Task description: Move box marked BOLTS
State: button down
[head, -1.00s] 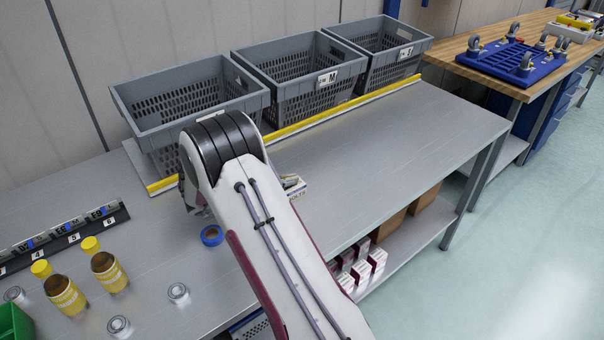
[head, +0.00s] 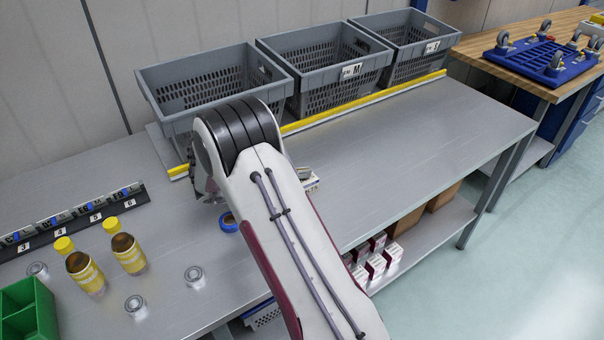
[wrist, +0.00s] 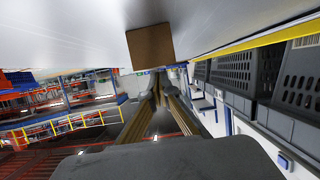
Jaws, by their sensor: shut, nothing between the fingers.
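My gripper is mostly hidden behind the arm in the head view. In the wrist view its fingers (wrist: 158,80) are together with nothing between them. A plain brown box (wrist: 150,47) stands just beyond the fingertips against the pale surface; no marking shows on it, and I cannot tell whether it is the same box.
Grey totes (head: 215,85) stand along the back behind a yellow strip (head: 360,102). The bench's right half is clear.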

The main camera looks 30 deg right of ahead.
jog(key=shift+r, duration=0.25)
jog(key=shift+r, duration=0.15)
jog(key=shift+a, duration=0.25)
jog(key=a, duration=1.1)
jog(key=shift+a, duration=0.2)
